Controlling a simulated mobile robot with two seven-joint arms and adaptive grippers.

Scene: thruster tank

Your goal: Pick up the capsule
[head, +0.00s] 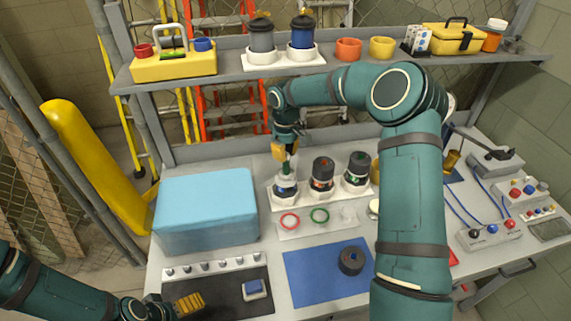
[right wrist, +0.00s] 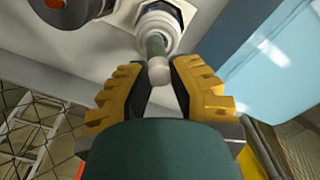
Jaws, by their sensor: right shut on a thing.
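My right gripper (head: 283,152) is over the left holder (head: 286,191) of the white rack on the bench. In the right wrist view its yellow-padded fingers (right wrist: 160,84) are shut on the pale rounded end of a slim grey-green piece, which I take to be the capsule (right wrist: 157,45). Its far end meets a white ring-shaped socket; I cannot tell whether it is seated in it. In the head view the capsule (head: 286,169) is small and partly hidden. My left gripper (head: 188,303) is low at the left, near the dark mat; its jaw opening is unclear.
Two more dark canisters, one with orange (head: 322,173) and one with green (head: 357,169), stand right of the holder. Rings lie on a plate in front. A blue box (head: 206,211) stands left. A blue mat (head: 327,277) bears a dark ring. A shelf (head: 225,73) runs behind.

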